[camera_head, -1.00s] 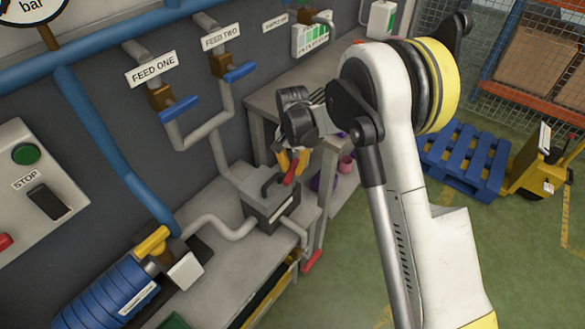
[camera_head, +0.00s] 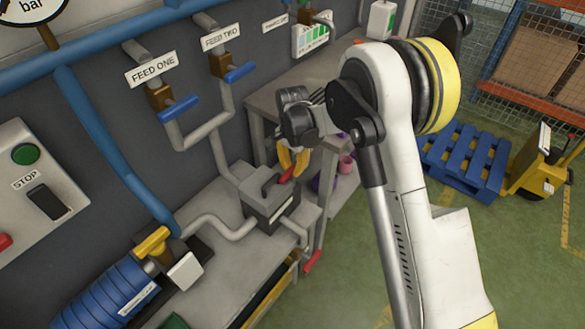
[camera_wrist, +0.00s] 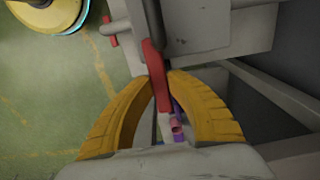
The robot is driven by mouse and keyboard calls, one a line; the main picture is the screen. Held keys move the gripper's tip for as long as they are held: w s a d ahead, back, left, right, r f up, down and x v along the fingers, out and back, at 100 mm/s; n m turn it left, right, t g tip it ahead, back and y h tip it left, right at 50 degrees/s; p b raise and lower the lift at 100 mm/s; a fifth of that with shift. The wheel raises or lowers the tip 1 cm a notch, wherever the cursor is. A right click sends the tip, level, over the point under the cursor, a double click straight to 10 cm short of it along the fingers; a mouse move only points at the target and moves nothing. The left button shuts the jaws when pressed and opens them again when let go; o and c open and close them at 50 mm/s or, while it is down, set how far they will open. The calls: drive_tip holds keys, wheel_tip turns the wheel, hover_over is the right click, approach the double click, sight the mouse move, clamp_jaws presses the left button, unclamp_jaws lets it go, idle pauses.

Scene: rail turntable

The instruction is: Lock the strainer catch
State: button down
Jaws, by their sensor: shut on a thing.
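The strainer is a grey box (camera_head: 262,208) with a dark handle on its lid, standing on the grey bench. Its red catch (camera_head: 285,177) sticks up at the right side of the lid. My gripper (camera_head: 291,164) has yellow fingers closed around the catch from above. In the wrist view, the red catch (camera_wrist: 154,62) runs between the two curved fingertips (camera_wrist: 162,78), with the strainer body (camera_wrist: 215,30) beside it. The fingers hide part of the catch in the head view.
Pipes join the strainer on both sides, and a red-handled valve (camera_head: 312,261) hangs at the bench's right end. A blue ribbed cylinder (camera_head: 105,295) lies at lower left. Blue-handled feed valves (camera_head: 179,109) are on the wall. Bare bench (camera_head: 225,262) lies in front.

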drive_tip(key=c, duration=1.6)
unclamp_jaws()
wheel_tip(320, 180, up, 12)
